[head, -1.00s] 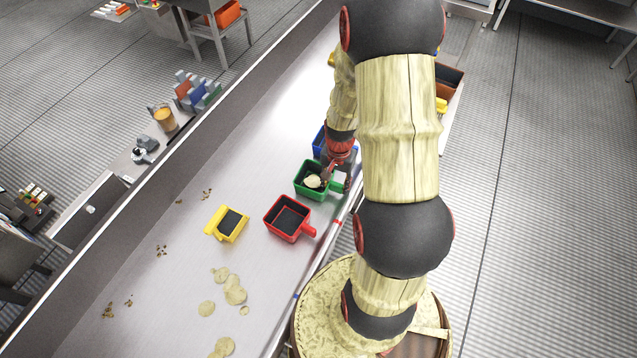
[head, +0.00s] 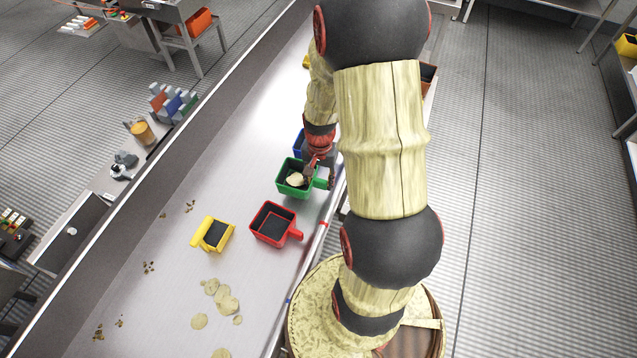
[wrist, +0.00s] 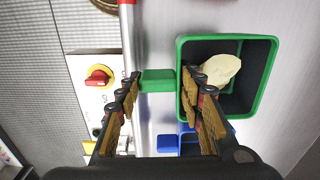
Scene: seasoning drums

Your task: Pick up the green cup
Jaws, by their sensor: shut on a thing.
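The green cup (head: 283,189), a square open box with a dark inside and a pale chip in it, is at the right side of the long metal surface. In the wrist view the green cup (wrist: 272,75) is at the upper right, its handle (wrist: 157,80) pointing left. My gripper (head: 325,175) is at the handle. In the wrist view my gripper (wrist: 160,82) has one finger at the handle's outer end and one by the cup wall, shut on the cup. I cannot tell whether its base touches the surface.
A red cup (head: 257,230) stands just below the green one, and a yellow cup (head: 198,237) is to its left. A blue cup (head: 298,144) is right behind, partly hidden. Pale chips (head: 228,304) and crumbs lie at the lower left. The surface's upper left is clear.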

